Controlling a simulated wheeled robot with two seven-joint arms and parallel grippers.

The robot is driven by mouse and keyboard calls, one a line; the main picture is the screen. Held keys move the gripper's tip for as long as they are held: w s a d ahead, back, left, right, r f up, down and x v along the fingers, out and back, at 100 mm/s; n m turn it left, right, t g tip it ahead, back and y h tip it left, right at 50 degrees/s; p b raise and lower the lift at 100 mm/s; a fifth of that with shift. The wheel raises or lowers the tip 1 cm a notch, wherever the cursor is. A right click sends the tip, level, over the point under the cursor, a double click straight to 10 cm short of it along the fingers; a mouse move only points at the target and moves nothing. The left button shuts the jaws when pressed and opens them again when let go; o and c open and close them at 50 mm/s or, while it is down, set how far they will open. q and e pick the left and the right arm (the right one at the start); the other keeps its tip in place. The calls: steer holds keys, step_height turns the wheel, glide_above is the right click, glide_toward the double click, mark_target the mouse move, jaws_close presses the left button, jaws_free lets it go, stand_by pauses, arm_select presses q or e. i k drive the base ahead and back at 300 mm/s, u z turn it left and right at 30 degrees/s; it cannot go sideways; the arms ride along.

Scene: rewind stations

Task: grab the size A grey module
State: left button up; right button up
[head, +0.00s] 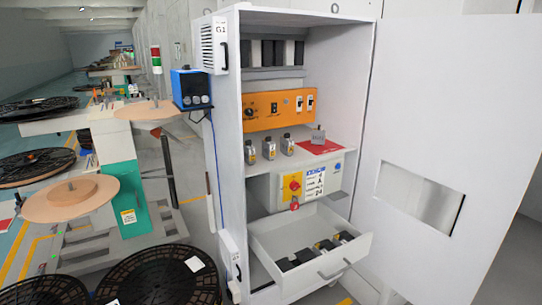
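Three small grey modules with yellow fronts (269,149) stand in a row on the cabinet's middle shelf. Another grey module (318,135) stands to their right on a red mat (325,147). Several dark modules, some with yellow parts (326,245), lie in the open drawer (322,275) below. Their size marks are too small to read, so I cannot tell which is size A. Neither of my grippers is in view.
The white cabinet (228,140) stands open, its door (440,130) swung right. An orange panel (278,110) is above the shelf, and a control box with red knobs (307,187) below. The drawer juts forward. Black reels (165,278) stand at lower left.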

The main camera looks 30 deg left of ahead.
mark_target(286, 143)
steer(key=u, duration=0.85)
steer(key=i, duration=1.65)
